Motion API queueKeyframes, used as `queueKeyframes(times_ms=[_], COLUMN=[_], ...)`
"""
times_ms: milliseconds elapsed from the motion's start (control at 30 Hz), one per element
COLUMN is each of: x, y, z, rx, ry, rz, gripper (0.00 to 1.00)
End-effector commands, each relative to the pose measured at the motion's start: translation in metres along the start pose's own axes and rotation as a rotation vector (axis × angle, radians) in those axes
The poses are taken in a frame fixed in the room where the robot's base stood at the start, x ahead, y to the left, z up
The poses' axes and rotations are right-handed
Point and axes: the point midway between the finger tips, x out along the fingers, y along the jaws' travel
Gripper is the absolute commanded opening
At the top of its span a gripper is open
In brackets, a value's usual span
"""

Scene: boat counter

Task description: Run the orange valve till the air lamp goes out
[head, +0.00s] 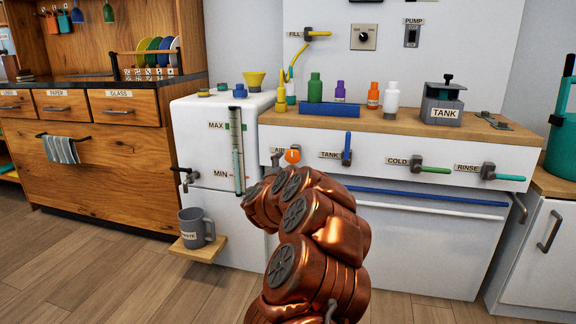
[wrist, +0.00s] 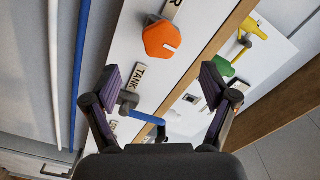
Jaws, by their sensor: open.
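The orange valve (head: 292,156) sits on the white counter front by the AIR label (head: 279,150), partly hidden by my copper arm in the head view. In the wrist view the orange valve (wrist: 162,40) is a rounded knob with a short white mark near its right edge. My gripper (wrist: 162,84) is open, its two dark purple-grey pads wide apart with nothing between them. The valve lies beyond the fingertips, roughly centred between them, and appears untouched. My arm hides the gripper in the head view. I cannot make out an air lamp in either view.
The TANK valve with its blue lever (head: 347,148) is just right of the orange valve. The COLD (head: 431,169) and RINSE (head: 502,176) valves are further right. A white tank with a level gauge (head: 237,150) and a grey mug (head: 196,228) stand left.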

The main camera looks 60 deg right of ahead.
Motion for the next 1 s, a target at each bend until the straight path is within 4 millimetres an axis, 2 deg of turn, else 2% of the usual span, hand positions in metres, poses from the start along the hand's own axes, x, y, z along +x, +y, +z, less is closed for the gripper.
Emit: queueKeyframes(times_ms=[100,333,1000], x=[-0.013,-0.027,-0.03], y=[-0.001,0.0,0.0], z=[-0.002,-0.001,-0.002], rx=[0.003,0.001,0.001], ry=[0.002,0.001,0.002], rz=[-0.001,0.001,0.0], gripper=[0.84,0.84,0.84])
